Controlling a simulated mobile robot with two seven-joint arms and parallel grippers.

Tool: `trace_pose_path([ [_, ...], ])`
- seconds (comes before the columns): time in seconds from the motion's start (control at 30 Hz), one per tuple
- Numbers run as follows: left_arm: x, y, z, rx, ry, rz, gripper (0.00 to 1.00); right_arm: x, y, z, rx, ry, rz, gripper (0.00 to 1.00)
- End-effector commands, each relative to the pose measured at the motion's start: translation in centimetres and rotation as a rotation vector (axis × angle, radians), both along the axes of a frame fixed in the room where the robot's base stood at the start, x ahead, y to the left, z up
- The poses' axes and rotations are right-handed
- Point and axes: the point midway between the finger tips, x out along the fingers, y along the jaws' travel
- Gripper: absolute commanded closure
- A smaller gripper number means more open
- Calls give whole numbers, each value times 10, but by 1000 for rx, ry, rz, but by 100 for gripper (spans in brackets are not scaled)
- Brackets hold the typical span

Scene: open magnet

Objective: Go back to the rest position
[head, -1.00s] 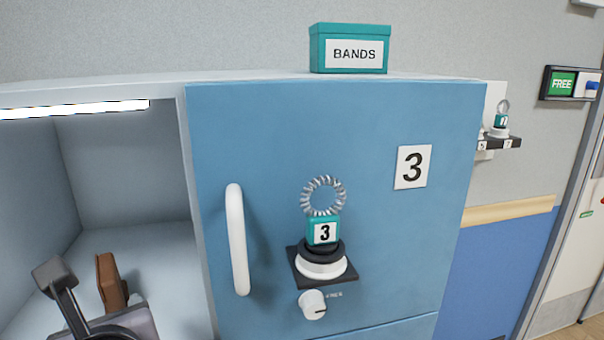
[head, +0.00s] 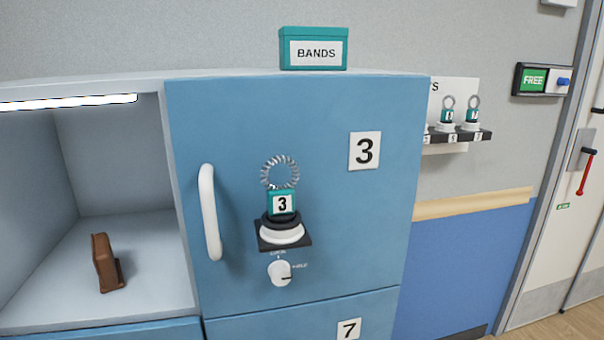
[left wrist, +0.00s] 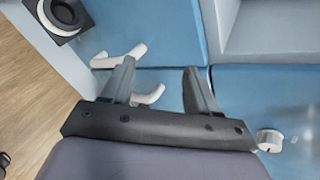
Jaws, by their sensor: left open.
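My left gripper (left wrist: 158,75) shows in the left wrist view, open, with nothing between its two fingers. White handles (left wrist: 118,56) on blue doors show behind the fingers; I cannot tell whether they touch. Neither gripper shows in the head view. There, the blue door marked 3 (head: 330,230) is closed, with a white handle (head: 210,212), a teal tag with a coiled band (head: 282,203) on a black-and-white mount, and a white dial (head: 279,272). A brown item (head: 104,263) stands in the open compartment (head: 50,300) at left.
A teal BANDS box (head: 313,48) sits on top of the cabinet. A wall rack (head: 465,135) holds several tags at right. A FREE sign (head: 540,79) is beside a door (head: 565,220). Some floor (left wrist: 30,105) shows at left in the left wrist view.

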Motion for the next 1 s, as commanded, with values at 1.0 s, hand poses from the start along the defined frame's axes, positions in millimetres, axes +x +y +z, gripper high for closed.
trace_pose_path([
  [1.0, -135, 8, -207, -1704, 27, 870, 40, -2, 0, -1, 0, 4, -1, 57],
])
